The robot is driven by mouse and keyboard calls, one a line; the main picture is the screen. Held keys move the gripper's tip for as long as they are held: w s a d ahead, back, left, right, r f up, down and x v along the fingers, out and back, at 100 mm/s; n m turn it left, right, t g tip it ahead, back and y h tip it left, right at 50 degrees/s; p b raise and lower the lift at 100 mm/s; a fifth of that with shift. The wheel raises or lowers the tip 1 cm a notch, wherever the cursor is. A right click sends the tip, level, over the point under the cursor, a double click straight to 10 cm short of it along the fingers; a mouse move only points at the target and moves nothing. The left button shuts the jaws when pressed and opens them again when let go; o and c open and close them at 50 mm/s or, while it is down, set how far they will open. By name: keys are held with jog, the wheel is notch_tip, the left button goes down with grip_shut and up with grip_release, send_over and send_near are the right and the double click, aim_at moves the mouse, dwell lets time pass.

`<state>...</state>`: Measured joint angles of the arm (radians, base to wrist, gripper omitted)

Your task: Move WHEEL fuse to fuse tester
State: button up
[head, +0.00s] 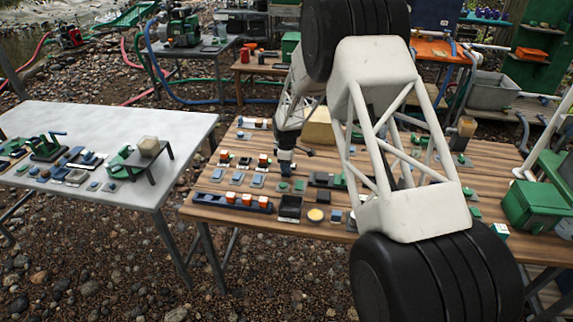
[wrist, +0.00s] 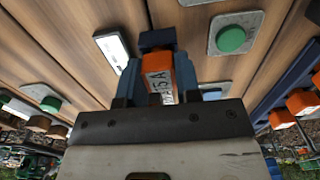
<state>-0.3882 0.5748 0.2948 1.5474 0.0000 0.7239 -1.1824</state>
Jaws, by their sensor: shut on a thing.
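My gripper (wrist: 158,80) is shut on an orange fuse (wrist: 158,66) with a white label reading about "15A" in the wrist view. One finger is on each side of it. A dark blue part (wrist: 157,39) shows at the fuse's far end; I cannot tell whether it is joined to the fuse. In the head view my gripper (head: 287,168) is low over the wooden table (head: 335,229), and the fuse in it is too small to make out. No WHEEL marking is readable. I cannot tell which of the small devices is the fuse tester.
A dark blue rail (head: 231,202) with orange fuses lies at the table's front left. A green button on a grey plate (wrist: 231,39) is near my gripper. A black tray (head: 290,208) and yellow disc (head: 316,215) lie in front. A grey table (head: 120,115) stands left.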

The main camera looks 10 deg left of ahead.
jog(key=o, duration=1)
jog(key=shift+r, duration=0.15)
jog(key=shift+r, duration=3.6)
